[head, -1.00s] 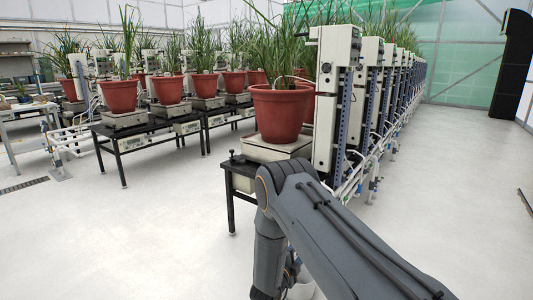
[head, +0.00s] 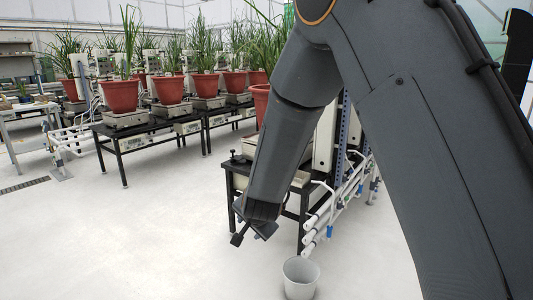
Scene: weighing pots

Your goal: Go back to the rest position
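My arm rises from the lower right to an elbow at the top and bends down toward the front table. My gripper (head: 252,234) is at its lower end, dark and small, in front of the table's front left leg and above the floor.
A whitish bucket (head: 300,278) stands on the floor right of my gripper. The black front table (head: 237,168) and white pipes (head: 325,215) are close behind. Potted plants on scales, such as a red pot (head: 120,96), line the back left.

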